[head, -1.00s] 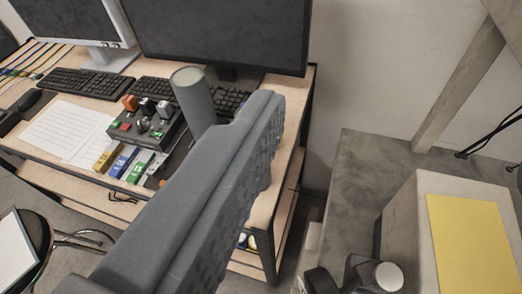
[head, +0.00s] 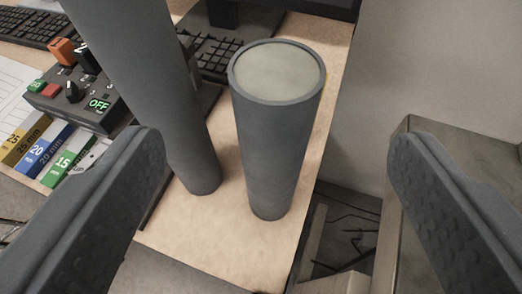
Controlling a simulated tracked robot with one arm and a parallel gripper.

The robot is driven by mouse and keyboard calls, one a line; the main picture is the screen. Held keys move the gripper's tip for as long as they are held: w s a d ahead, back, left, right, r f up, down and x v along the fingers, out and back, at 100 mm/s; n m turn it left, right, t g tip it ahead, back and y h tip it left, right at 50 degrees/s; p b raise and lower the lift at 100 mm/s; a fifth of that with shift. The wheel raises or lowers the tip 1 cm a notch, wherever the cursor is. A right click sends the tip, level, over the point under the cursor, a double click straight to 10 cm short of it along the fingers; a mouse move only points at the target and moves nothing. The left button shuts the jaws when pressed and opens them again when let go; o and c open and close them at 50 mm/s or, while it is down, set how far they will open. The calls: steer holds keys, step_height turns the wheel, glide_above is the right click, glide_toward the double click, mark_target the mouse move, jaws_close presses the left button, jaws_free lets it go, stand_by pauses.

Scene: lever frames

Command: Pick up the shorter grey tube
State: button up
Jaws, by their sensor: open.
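Two grey tubes stand upright on the wooden desk (head: 190,240). The shorter grey tube (head: 272,150) stands near the desk's right edge, and its pale round top shows in full. The taller grey tube (head: 150,90) stands just left of it, and its top is cut off by the picture's upper edge. A narrow gap parts the two tubes at their feet. My gripper (head: 275,165) is open, with one finger at the left and one at the right of the picture. Both tubes show between the fingers, and neither finger appears to touch a tube.
A control box (head: 85,90) with switches and an "OFF" display stands at the left, with coloured labelled blocks (head: 45,155) in front of it. A keyboard (head: 210,55) lies behind the tubes. Right of the desk edge is a gap with cables, then a grey surface (head: 430,125).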

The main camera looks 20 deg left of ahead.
mark_target(276, 69)
steer(key=shift+p+x, duration=0.6)
steer(key=shift+x, duration=5.35)
steer(key=shift+d, duration=0.1)
jaws_close()
